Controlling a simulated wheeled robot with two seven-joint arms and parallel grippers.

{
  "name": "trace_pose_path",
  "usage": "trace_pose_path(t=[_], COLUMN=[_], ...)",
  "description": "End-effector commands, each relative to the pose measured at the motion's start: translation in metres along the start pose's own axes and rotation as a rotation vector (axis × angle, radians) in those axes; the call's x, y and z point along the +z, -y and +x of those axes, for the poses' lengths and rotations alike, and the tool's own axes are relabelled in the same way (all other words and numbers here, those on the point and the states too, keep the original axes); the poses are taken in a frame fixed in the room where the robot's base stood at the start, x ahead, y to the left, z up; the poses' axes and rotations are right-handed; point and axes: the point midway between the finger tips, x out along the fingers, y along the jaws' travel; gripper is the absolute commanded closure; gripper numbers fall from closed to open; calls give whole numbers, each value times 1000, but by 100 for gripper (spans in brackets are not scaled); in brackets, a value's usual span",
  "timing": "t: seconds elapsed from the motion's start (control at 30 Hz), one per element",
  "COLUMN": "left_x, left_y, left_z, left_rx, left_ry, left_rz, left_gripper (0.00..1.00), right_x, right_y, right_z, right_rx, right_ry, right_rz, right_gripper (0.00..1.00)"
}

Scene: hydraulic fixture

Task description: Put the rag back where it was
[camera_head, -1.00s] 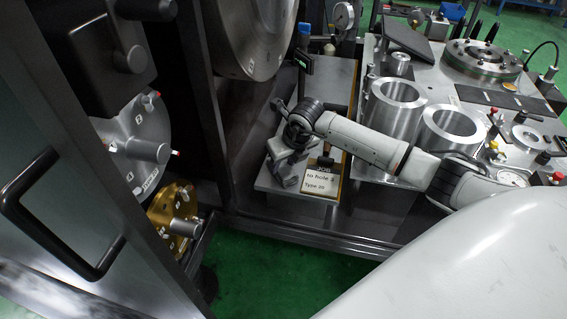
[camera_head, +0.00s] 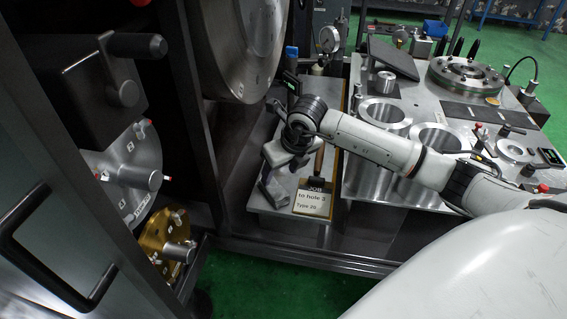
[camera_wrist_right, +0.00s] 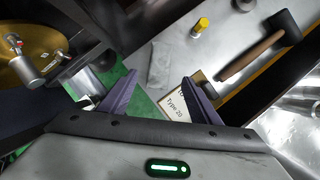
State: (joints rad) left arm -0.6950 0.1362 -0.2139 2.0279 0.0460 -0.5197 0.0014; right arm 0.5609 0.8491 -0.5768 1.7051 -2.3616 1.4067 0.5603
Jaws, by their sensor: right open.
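A flat grey crumpled patch that looks like the rag (camera_wrist_right: 163,66) lies on the metal bench top in the right wrist view, ahead of my fingers. My right gripper (camera_wrist_right: 160,98) is open, with its two purple fingers apart and nothing between them. It also shows in the head view (camera_head: 271,189), above the front left part of the narrow bench (camera_head: 297,180), left of the job card. I cannot make out the rag in the head view, where my arm and gripper cover part of the bench. My left gripper is not in view.
A job card (camera_head: 313,203) stands at the bench's front edge. A hammer (camera_wrist_right: 252,55) and a small yellow-topped part (camera_wrist_right: 201,25) are on the bench. Metal cylinders (camera_head: 433,140) stand to the right. A dark machine frame and gold disc (camera_head: 165,236) are at left.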

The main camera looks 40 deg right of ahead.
Motion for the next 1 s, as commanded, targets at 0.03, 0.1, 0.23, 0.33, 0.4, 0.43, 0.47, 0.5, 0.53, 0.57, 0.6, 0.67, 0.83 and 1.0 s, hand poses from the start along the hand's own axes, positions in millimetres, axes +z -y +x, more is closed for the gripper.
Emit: trace_pose_path(t=[0.03, 0.1, 0.23, 0.33, 0.4, 0.43, 0.47, 0.5, 0.53, 0.57, 0.6, 0.67, 0.83, 1.0], left_x=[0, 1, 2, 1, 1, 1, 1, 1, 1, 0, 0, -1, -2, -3], left_y=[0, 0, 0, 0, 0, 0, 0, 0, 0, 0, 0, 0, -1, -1], left_z=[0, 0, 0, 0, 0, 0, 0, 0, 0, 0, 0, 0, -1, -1], left_rx=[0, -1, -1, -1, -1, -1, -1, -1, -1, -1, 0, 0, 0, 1], left_ry=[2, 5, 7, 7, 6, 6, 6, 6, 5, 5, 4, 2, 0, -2], left_rz=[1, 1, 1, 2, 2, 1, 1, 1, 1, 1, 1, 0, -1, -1], left_gripper=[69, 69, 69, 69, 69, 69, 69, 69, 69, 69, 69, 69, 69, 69], right_x=[2, 1, 1, -5, -17, -24, -33, -46, -56, -67, -80, -92, -76, -68], right_y=[1, 0, 0, -12, -38, -55, -75, -106, -133, -160, -198, -246, -291, -237], right_z=[-11, -21, -33, -33, -27, -24, -21, -20, -21, -26, -37, -62, -122, -89], right_rx=[-1, -1, 0, 40, 129, 188, 259, 372, 469, 577, 735, 971, 1444, 1505], right_ry=[4, 3, 2, -8, -25, -35, -46, -61, -74, -83, -98, -109, -92, -73], right_rz=[-1, -1, 0, -4, -12, -13, -11, -4, 11, 35, 86, 210, 787, 1603], right_gripper=[43, 43, 43, 43, 43, 43, 43, 43, 43, 43, 43, 43, 43, 43])
